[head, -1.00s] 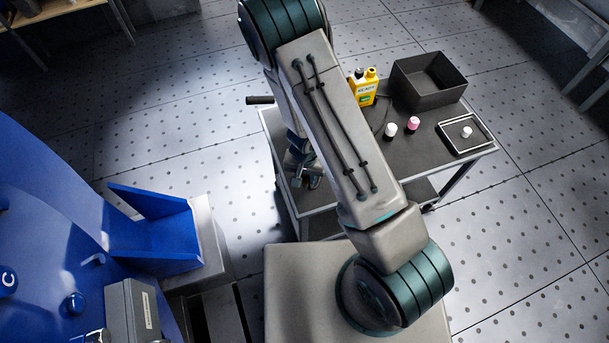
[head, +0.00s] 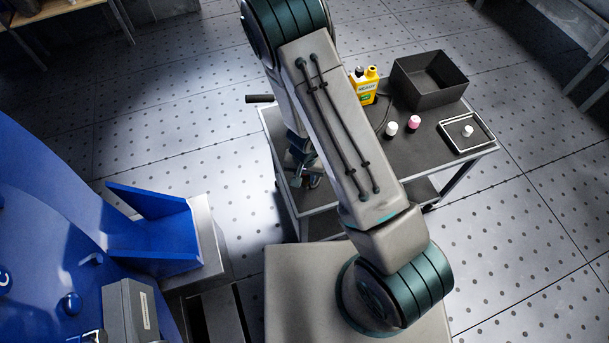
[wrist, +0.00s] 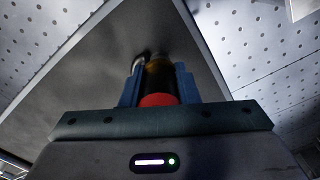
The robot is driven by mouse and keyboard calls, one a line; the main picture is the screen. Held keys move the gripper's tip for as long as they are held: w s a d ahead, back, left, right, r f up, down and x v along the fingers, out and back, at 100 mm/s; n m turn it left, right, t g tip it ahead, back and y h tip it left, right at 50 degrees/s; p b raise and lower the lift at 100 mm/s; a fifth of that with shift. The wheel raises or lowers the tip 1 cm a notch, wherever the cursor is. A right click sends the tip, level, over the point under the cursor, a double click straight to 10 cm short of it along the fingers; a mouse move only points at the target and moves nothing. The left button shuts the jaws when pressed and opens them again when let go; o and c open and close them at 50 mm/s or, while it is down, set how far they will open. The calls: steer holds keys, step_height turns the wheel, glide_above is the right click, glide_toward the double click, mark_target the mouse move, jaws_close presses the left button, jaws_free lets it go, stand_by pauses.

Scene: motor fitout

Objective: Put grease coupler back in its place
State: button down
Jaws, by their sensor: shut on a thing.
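My gripper (wrist: 157,72) shows in the wrist view with its blue fingers shut on a short cylinder. This looks like the grease coupler (wrist: 158,99), with a red band near the palm, a black body and a brass-coloured far end. In the head view my gripper (head: 303,170) is over the left end of the cart, partly hidden by my arm. A small red spot of the held piece shows beside the fingers there. The wrist view has the dark cart top beyond the coupler; I cannot tell whether the coupler touches it.
The cart (head: 430,150) carries a yellow bottle (head: 366,88), a black open bin (head: 429,80), a white-capped piece (head: 390,129), a pink-capped piece (head: 414,122) and a shallow tray (head: 466,148) with a small white piece. A blue machine (head: 60,240) stands at left.

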steer(key=shift+f+b, duration=1.1)
steer(key=c, duration=1)
jaws_free()
steer(key=shift+c, duration=0.2)
step_height(320, 180, up, 14)
steer(key=p, duration=0.4)
steer(key=shift+s, duration=0.1)
